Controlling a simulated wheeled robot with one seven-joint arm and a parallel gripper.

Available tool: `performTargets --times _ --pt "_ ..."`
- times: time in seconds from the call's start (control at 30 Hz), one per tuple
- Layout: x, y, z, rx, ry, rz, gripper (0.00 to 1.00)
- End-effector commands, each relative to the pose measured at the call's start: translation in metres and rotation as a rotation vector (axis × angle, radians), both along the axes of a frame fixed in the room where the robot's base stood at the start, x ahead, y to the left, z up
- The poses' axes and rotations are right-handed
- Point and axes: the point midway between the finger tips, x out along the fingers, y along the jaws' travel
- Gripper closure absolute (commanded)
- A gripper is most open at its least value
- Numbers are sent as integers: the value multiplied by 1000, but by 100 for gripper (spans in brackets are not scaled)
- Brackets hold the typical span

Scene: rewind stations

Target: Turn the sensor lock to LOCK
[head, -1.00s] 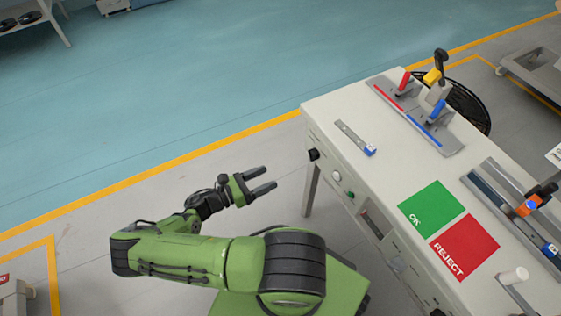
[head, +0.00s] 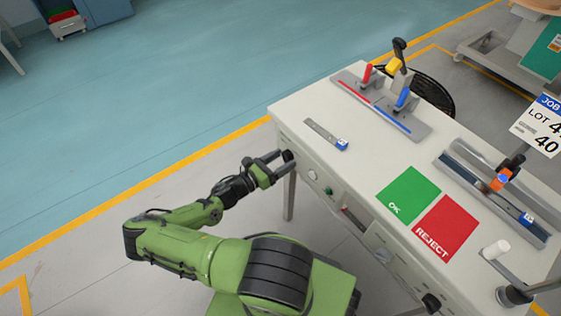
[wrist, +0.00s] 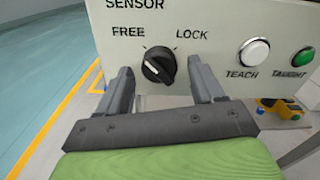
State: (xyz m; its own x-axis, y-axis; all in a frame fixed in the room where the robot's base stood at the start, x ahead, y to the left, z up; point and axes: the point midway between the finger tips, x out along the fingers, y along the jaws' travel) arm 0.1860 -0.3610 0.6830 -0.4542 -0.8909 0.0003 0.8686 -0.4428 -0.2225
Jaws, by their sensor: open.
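The sensor lock is a black round knob (wrist: 158,66) on the light front panel of the bench, between the printed words FREE and LOCK. Its white pointer mark leans to the upper left, toward FREE. In the head view the knob (head: 288,155) is a small dark spot at the bench's near left corner. My gripper (wrist: 160,76) is open, with one finger to each side of the knob in the wrist view. I see no finger touching it. In the head view my gripper (head: 283,162) is right at the panel by the knob.
A white TEACH button (wrist: 254,52) and a green TAUGHT button (wrist: 302,57) sit right of the knob. The bench top (head: 300,107) carries a green OK mat (head: 410,193), a red REJECT mat (head: 446,228) and metal fixtures. Floor left of the bench is clear.

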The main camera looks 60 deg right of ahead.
Motion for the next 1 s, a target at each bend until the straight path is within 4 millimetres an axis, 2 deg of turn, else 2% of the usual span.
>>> performTargets --times 0.13,0.5,0.77,1.0 --pt "0 0 0 0 0 0 34" --pt "0 1 0 1 0 0 89" --pt "0 1 0 -12 -28 -1 89" --pt "1 0 -1 -68 -138 -2 89"
